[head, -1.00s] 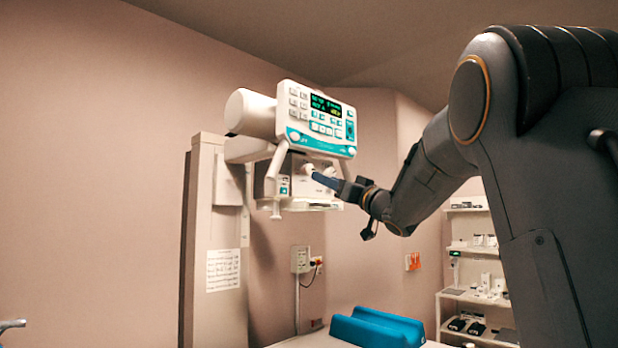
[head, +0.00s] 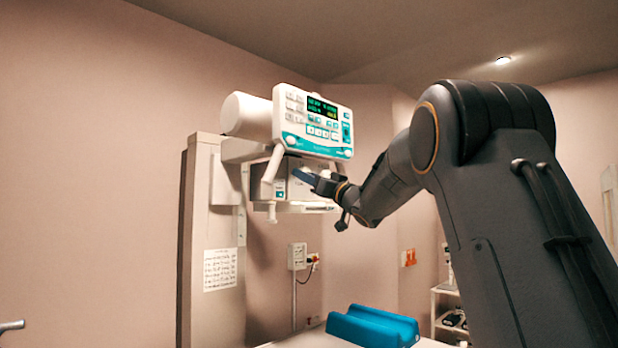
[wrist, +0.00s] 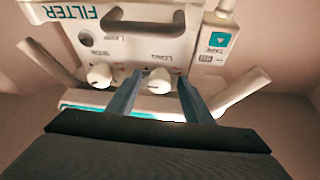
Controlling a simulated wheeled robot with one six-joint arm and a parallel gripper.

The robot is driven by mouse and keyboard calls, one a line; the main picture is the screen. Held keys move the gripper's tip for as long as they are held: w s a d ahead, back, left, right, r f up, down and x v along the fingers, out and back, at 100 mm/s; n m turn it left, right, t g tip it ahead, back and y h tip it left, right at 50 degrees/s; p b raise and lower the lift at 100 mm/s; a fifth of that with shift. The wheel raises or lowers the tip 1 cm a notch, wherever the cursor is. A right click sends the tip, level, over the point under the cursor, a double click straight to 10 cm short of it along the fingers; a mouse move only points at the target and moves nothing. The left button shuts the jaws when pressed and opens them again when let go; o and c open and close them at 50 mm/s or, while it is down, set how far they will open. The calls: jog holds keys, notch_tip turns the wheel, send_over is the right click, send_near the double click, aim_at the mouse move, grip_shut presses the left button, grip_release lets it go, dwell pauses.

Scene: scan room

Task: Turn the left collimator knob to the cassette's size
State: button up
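The collimator (head: 291,189) hangs below the x-ray head's control panel. The wrist view shows its face upside down, with two white knobs. One knob (wrist: 158,80), beside the marking that seems to read LONG, lies between my two blue fingers. The other knob (wrist: 100,76) is outside them to the left in the wrist view. In the head view a white knob (head: 326,173) shows to the right of my fingers; the left one is hidden behind them. My gripper (wrist: 159,77) is open around the knob, with gaps seen on both sides. I see no cassette.
The control panel (head: 318,122) is just above my gripper. White handle bars (head: 273,164) flank the collimator. A blue padded support (head: 372,327) lies on the table below. A wall outlet with a cable (head: 299,257) is behind.

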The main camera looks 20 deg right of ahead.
jog(key=c, duration=0.9)
